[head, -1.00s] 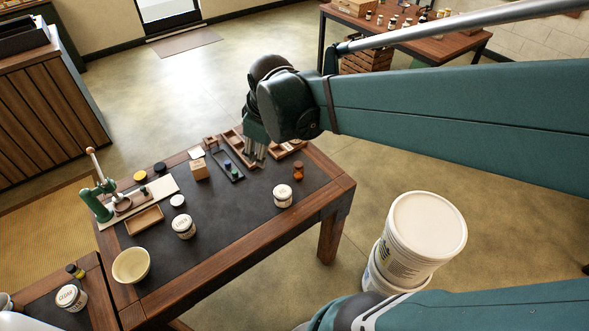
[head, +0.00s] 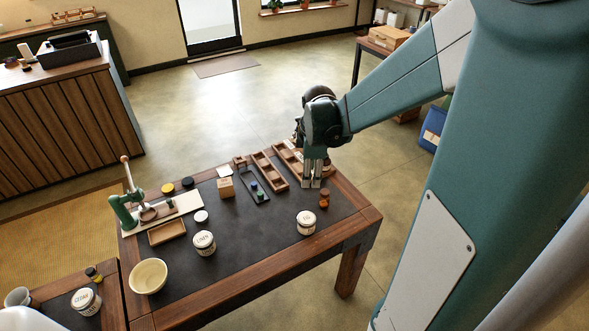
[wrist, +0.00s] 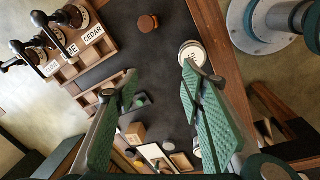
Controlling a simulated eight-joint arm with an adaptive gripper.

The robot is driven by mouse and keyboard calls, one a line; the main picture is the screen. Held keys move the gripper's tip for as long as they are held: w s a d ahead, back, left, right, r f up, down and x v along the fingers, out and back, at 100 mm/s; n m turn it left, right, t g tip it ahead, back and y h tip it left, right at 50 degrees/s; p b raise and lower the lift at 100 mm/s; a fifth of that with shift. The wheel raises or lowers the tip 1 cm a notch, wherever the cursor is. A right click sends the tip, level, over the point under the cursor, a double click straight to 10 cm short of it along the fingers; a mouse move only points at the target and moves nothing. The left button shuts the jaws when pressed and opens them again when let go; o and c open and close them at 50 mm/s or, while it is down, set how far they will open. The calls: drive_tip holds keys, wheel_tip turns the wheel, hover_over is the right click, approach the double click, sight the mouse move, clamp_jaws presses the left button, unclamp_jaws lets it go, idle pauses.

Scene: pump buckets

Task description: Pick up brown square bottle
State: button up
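A small brown bottle (head: 324,198) stands on the dark table top near its right edge, beside a white-lidded jar (head: 306,222). In the wrist view the brown bottle (wrist: 148,22) shows from above, past the fingertips, and the jar (wrist: 191,52) is to its right. Its square shape is too small to confirm. My gripper (head: 313,182) is just behind and left of the bottle in the head view, pointing down. In the wrist view my gripper (wrist: 158,72) has its green-padded fingers wide apart, with nothing held between them.
Wooden trays (head: 268,170), a small box (head: 225,187), a labelled jar (head: 204,242) and a cream bowl (head: 148,276) share the table.

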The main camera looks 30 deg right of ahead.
sight(325, 192)
drive_tip(key=d+f+n, duration=0.1)
drive_tip(key=d+f, duration=0.2)
drive_tip(key=w+d+f+n+g, duration=0.1)
drive_tip(key=d+f, duration=0.1)
drive_tip(key=f, duration=0.2)
drive_tip(key=d+f+n+b, duration=0.1)
drive_tip(key=d+f+n, duration=0.1)
drive_tip(key=d+f, duration=0.1)
drive_tip(key=shift+w+d+f+g+y, duration=0.1)
drive_tip(key=shift+d+f+g+y, duration=0.05)
drive_tip(key=shift+f, duration=0.25)
drive_tip(key=shift+w+d+f+g+y, duration=0.1)
drive_tip(key=shift+d+f+g+y, duration=0.05)
drive_tip(key=shift+f, duration=0.2)
drive_tip(key=shift+f, duration=1.3)
drive_tip(key=shift+w+f+b, duration=0.2)
drive_tip(key=shift+f+b, duration=0.7)
drive_tip(key=shift+f, duration=1.7)
drive_tip(key=c, duration=1)
